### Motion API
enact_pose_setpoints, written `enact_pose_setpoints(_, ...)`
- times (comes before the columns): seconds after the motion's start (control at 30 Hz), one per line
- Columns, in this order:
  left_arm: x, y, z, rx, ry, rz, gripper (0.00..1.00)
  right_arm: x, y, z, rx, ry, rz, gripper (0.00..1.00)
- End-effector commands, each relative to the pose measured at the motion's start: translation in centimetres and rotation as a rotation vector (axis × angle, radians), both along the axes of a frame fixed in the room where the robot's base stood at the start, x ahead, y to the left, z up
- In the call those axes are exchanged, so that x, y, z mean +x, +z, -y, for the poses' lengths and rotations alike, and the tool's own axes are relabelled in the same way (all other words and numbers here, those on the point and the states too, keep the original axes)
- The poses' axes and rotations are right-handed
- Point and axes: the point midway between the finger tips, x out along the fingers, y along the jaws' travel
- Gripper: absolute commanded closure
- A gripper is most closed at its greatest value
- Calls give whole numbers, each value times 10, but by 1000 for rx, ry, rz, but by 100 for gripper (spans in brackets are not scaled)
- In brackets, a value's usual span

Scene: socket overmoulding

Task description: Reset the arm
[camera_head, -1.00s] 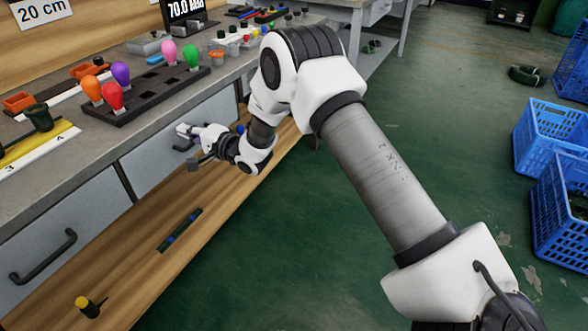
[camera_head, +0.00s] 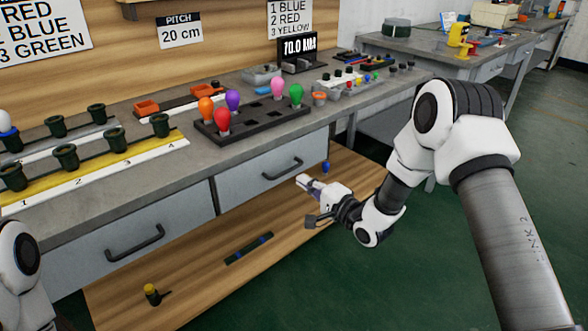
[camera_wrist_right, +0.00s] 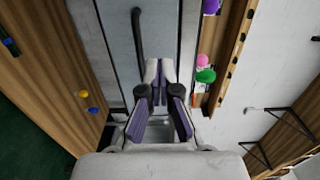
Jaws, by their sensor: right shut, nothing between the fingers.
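My right gripper (camera_head: 303,181) is white and dark, shut and empty. It hangs in front of the bench, just right of and below the right drawer's dark handle (camera_head: 283,168). In the right wrist view the purple-padded fingers (camera_wrist_right: 160,68) are together at the tips, with the handle (camera_wrist_right: 138,35) beyond them; I cannot tell touching from these views. The right arm (camera_head: 460,120) reaches in from the right, bent at the elbow. Part of my left arm (camera_head: 22,265) shows at the lower left edge; its gripper is outside the picture.
The bench top (camera_head: 190,160) carries a black rack (camera_head: 255,121) with coloured bulbs and a yellow strip (camera_head: 90,170) with dark sockets. The right drawer (camera_head: 245,185) and left drawer (camera_head: 100,265) look closed. A wooden shelf (camera_head: 200,290) lies below. Green floor (camera_head: 400,290) is clear.

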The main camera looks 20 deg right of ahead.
Motion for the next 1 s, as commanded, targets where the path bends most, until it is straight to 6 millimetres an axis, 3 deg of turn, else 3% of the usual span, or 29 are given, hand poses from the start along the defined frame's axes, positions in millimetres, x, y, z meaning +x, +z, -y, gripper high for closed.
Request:
enact_pose_setpoints(0.1, 0, 5, 0, 0, -1, 0, 29, -16, 1, 8, 2, -2, -1, 100)
enact_pose_setpoints(0.3, 0, 4, 0, 0, -1, -1, 29, -22, -1, 9, -1, 1, -2, 100)
enact_pose_setpoints(0.37, 0, 4, 0, 0, -1, -1, 29, -24, -11, 7, -3, 4, -18, 100)
enact_pose_setpoints(0.47, 0, 4, 0, 0, -1, -1, 29, -39, -48, -10, -17, 38, -89, 100)
enact_pose_setpoints(0.57, 0, 4, 0, 0, -1, 0, 29, -78, -111, -32, -39, 47, -259, 100)
enact_pose_setpoints(0.67, 0, 4, 0, 0, -1, -1, 29, -137, -180, -44, -195, 47, -466, 100)
enact_pose_setpoints(0.7, 0, 4, 0, 0, -1, -1, 29, -165, -204, -45, -290, 60, -544, 100)
enact_pose_setpoints(0.8, 0, 5, 0, 0, -1, -1, 29, -238, -251, -41, -547, 139, -724, 100)
enact_pose_setpoints(0.9, 0, 5, 0, 0, -1, -1, 29, -305, -274, -31, -791, 274, -865, 100)
enact_pose_setpoints(1.0, 0, 5, 0, 0, -1, -1, 29, -362, -281, -19, -1006, 451, -965, 100)
